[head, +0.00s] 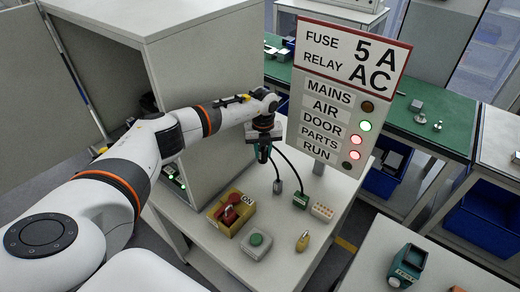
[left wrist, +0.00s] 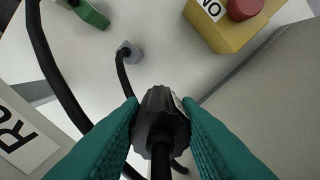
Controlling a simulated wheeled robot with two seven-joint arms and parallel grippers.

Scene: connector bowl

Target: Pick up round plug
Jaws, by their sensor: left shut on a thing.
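My left gripper (head: 263,155) is above the white table, in front of the grey cabinet. In the left wrist view its teal fingers (left wrist: 160,125) are shut on the sides of a black round plug (left wrist: 158,98) with a ribbed body. A black cable comes out of the plug toward the camera. In the head view the plug is mostly hidden by the fingers. My right gripper is not in view.
A grey connector (head: 278,186) and a green connector (head: 300,201) with black cables lie below the gripper. A yellow switch box (head: 222,226), green-button box (head: 257,240) and yellow padlock (head: 303,240) stand nearby. The sign panel (head: 345,90) rises right of the gripper.

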